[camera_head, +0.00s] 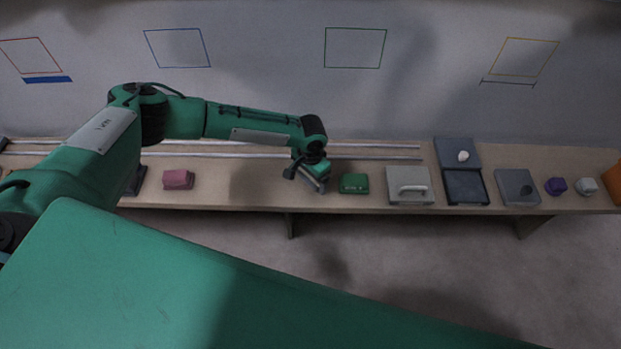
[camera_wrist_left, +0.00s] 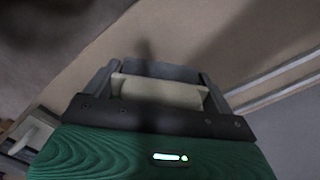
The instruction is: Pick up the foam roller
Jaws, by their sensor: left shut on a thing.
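My left gripper (camera_head: 315,184) is low over the front edge of the wooden bench, just left of a green block. In the left wrist view, its two grey fingers (camera_wrist_left: 160,88) are shut on a cream, roller-shaped piece, which I take to be the foam roller (camera_wrist_left: 160,92). The piece lies across between the fingers, with a darker grey part behind it. In the head view the gripper mostly hides it, and I cannot tell whether it touches the bench. My right gripper is not in view.
Metal rails (camera_head: 375,157) run along the back. Bare bench lies left of the gripper.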

